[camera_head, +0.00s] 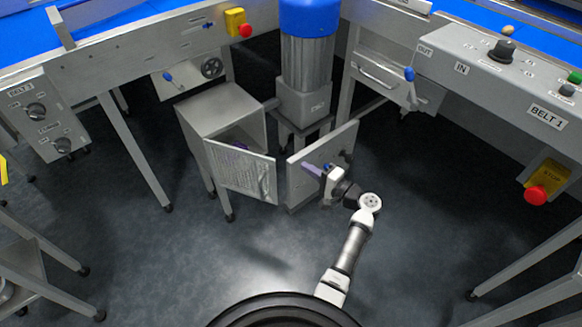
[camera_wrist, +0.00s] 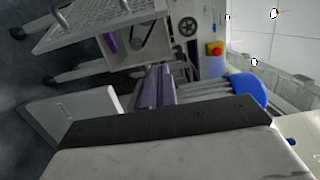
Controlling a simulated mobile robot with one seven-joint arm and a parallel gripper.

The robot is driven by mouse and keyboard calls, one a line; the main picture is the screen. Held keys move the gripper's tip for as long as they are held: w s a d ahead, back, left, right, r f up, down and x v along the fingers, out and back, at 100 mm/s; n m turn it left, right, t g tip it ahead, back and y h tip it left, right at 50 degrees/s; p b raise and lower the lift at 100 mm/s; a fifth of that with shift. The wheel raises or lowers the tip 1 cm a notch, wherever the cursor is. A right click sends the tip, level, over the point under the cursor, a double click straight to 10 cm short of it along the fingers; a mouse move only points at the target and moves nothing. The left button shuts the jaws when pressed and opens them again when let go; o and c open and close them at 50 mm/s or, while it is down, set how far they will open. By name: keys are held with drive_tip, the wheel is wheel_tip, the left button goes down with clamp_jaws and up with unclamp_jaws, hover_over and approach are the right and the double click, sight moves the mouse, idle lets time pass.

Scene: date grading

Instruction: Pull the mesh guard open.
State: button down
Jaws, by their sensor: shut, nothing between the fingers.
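The mesh guard (camera_head: 240,172) is a grey perforated panel on the front of the metal cabinet (camera_head: 222,108). It stands ajar, with a dark gap between its upper edge and the cabinet and something purple inside. In the wrist view the mesh guard (camera_wrist: 95,28) is at the upper left, with a bar handle (camera_wrist: 62,16). My gripper (camera_head: 306,166) is to the right of the guard, apart from it, in front of a plain panel. Its purple fingers show shut and empty in the wrist view (camera_wrist: 160,72).
The plain grey door panel (camera_head: 342,142) stands open close beside my gripper; it shows at lower left in the wrist view (camera_wrist: 70,112). A blue-topped motor column (camera_head: 306,65) stands behind. Conveyor frames are on both sides. The floor (camera_head: 175,255) in front is clear.

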drive_tip(key=w+a+p, duration=0.2)
drive_tip(key=a, duration=0.6)
drive_tip(key=shift+w, duration=0.35)
drive_tip(key=shift+a, duration=0.1)
drive_tip(key=s+a+m+t+h+p, duration=0.1)
drive_tip(key=s+a+m+t+h, duration=0.2)
drive_tip(key=s+a, duration=0.5)
drive_tip(key=shift+s+a+h, duration=0.2)
drive_tip(key=shift+s+h, duration=0.3)
drive_tip(key=shift+s, duration=1.1)
drive_tip(key=shift+s+d+f, duration=0.1)
